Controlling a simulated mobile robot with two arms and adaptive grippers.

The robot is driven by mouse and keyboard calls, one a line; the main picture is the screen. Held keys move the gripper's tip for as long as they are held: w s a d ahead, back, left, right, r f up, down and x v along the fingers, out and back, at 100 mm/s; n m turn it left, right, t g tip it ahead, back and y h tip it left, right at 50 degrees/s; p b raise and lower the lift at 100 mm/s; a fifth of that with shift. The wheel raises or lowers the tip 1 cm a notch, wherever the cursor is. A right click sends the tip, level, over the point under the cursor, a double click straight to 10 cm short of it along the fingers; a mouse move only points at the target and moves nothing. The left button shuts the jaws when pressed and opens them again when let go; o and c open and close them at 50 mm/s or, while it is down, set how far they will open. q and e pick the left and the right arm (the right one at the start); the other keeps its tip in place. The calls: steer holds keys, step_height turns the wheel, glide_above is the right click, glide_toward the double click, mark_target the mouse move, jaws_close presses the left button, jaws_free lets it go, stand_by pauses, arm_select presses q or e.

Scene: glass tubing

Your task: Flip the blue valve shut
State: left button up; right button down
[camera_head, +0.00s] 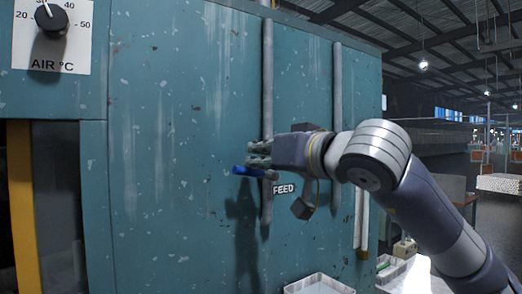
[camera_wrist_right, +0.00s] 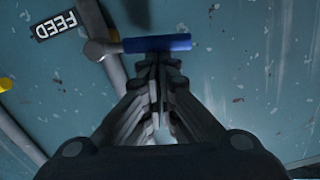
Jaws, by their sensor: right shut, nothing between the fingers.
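The blue valve handle (camera_head: 246,172) sits on a grey vertical pipe (camera_head: 267,105) on the teal cabinet wall, beside the FEED label (camera_head: 284,189). In the head view the handle points left, close to level. It also shows in the right wrist view as a blue bar (camera_wrist_right: 157,43) with a grey end on its left. My right gripper (camera_head: 258,160) is shut and empty, right at the handle. In the wrist view its fingertips (camera_wrist_right: 158,62) are together just below the bar; I cannot tell if they touch it. My left gripper is out of view.
A second grey pipe (camera_head: 337,100) runs down the wall to the right. A dial marked AIR °C (camera_head: 51,20) is at the upper left. A pale tray (camera_head: 319,285) lies below. The wall left of the handle is clear.

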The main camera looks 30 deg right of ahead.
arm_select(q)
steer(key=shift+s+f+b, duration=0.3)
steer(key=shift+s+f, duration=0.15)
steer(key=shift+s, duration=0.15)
arm_select(e)
steer(key=shift+s+a+f, duration=0.3)
steer(key=shift+a+f, duration=0.05)
steer(key=shift+f, duration=0.2)
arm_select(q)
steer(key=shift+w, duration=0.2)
arm_select(e)
steer(key=shift+a, duration=0.1)
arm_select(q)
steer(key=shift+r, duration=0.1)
arm_select(e)
steer(key=shift+r, duration=0.15)
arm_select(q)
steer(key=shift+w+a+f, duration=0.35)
arm_select(e)
steer(key=s+r, duration=0.4)
steer(key=s, duration=0.6)
steer(key=shift+s+d, duration=0.3)
steer(key=shift+d, duration=0.05)
